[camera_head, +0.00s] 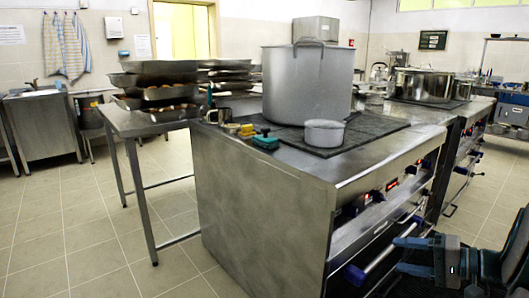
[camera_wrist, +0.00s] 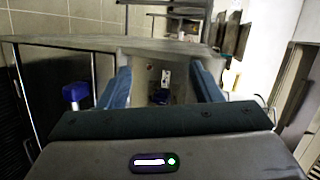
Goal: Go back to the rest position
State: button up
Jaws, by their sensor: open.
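My gripper (camera_head: 408,256) is at the lower right of the head view, low in front of the stove block's front face. In the wrist view my gripper (camera_wrist: 160,88) shows its two blue fingers spread apart, with nothing between them. The steel stove block (camera_head: 262,210) stands just left of and beyond my gripper. A rail with blue end pieces (camera_head: 385,256) runs along its front close to the fingers. I cannot tell whether they touch.
A large stockpot (camera_head: 305,85) and a small pot (camera_head: 324,134) stand on the stove top. Stacked trays (camera_head: 160,82) sit on the table at left. A second pot (camera_head: 423,86) stands farther back. The tiled floor (camera_head: 95,225) at left is clear.

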jog(key=s+a+r+n+g+h+p, duration=0.2)
jog(key=s+a+r+g+h+p, duration=0.35)
jog(key=a+r+p, duration=0.7)
jog(key=s+a+r+n+h+p, duration=0.2)
jog(key=s+r+p, duration=0.3)
jog(key=p, duration=0.3)
jog(key=s+a+r+n+h+p, duration=0.1)
jog(key=s+a+r+h+p, duration=0.3)
jog(key=r+p, duration=0.4)
jog(key=shift+s+n+p, duration=0.4)
jog(key=shift+s, duration=0.1)
jog(key=shift+r+h, duration=0.1)
jog(key=shift+h, duration=0.15)
